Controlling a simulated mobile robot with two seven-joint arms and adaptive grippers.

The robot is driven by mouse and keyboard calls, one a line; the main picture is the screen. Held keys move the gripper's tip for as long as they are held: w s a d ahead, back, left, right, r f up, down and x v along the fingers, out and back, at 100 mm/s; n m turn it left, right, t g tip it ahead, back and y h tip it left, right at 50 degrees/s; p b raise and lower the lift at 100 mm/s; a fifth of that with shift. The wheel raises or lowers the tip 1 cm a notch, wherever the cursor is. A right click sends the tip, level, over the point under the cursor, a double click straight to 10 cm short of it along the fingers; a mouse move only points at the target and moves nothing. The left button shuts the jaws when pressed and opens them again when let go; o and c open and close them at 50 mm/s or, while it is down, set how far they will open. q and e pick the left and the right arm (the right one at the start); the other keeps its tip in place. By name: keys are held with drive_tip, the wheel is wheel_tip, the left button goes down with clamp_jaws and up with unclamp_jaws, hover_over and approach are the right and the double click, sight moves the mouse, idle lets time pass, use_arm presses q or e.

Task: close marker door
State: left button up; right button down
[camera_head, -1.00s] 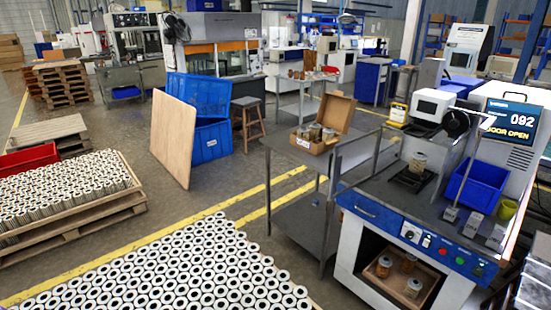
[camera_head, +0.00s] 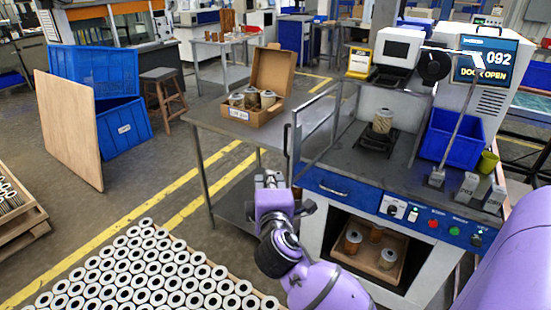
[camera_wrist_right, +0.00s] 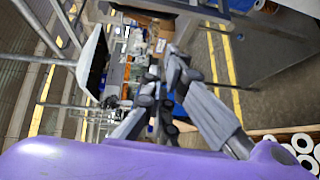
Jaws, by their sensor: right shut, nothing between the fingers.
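The marking machine (camera_head: 400,190) stands at the right in the head view, and its screen (camera_head: 486,66) reads "092" and "DOOR OPEN". Its metal-framed, see-through door (camera_head: 315,130) stands open at the machine's left side. A filter cartridge (camera_head: 382,121) stands upright on the dark fixture inside. My right gripper (camera_head: 270,179) is shut and empty, in front of and lower left of the door in the picture, apparently apart from it. Its fingers also show in the right wrist view (camera_wrist_right: 172,75). My left gripper is not in view.
A steel table (camera_head: 205,118) with an open cardboard box (camera_head: 250,115) of cartridges stands left of the machine. A blue bin (camera_head: 450,138) sits on the machine's right side. Several cartridges fill a pallet (camera_head: 140,270) at lower left. Marked floor lies between.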

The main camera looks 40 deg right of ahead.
use_arm(q)
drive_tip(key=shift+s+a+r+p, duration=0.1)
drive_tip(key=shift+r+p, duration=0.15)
drive_tip(key=shift+p, duration=0.2)
use_arm(e)
drive_tip(key=w+d+r+h, duration=0.1)
drive_tip(key=w+d+r, duration=0.3)
drive_tip(key=w+d, duration=0.2)
drive_tip(key=shift+w+d+r, duration=0.15)
drive_tip(key=shift+w+d, duration=0.1)
drive_tip(key=shift+d, duration=0.1)
drive_tip(key=shift+s, duration=0.1)
